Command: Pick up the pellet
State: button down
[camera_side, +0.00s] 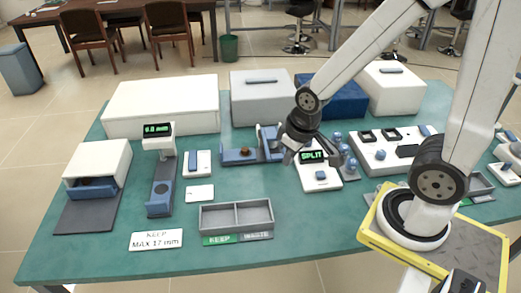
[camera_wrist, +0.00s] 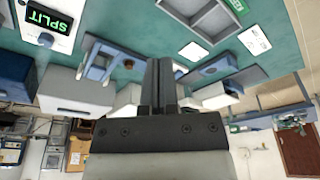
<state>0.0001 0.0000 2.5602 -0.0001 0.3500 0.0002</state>
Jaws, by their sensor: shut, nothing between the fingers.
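A small brown pellet (camera_side: 245,152) lies on the blue splitter-like device (camera_side: 232,158) near the middle of the table. It also shows as a brown spot in the wrist view (camera_wrist: 128,63). My gripper (camera_side: 289,160) is above the table, right of this device and just behind the SPLIT display. In the wrist view my gripper (camera_wrist: 158,62) has its two dark fingers together, with nothing between them. The pellet is apart from the fingers, to their left in that view. Another small brown spot (camera_side: 161,188) shows on the gauge with the green readout; I cannot tell what it is.
A SPLIT display unit (camera_side: 313,157) stands close by my gripper. A two-compartment grey tray (camera_side: 237,203), marked KEEP and WASTE, is in front. Large white (camera_side: 161,105) and blue (camera_side: 335,100) boxes line the back. A white furnace (camera_side: 98,160) stands left.

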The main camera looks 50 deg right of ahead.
jog(key=shift+c, duration=1.3)
grip_release()
jog(key=n+g, duration=0.2)
jog(key=n, duration=1.1)
send_near(245, 149)
jog(key=shift+a+f, duration=0.2)
jog(key=shift+a, duration=0.15)
jog(key=shift+w+d+f+n+g, duration=0.3)
jog(key=shift+d+f+n, duration=0.15)
jog(key=shift+n, duration=0.15)
jog(key=shift+f, duration=0.1)
jog(key=shift+f, duration=1.2)
jog(key=shift+f, duration=0.1)
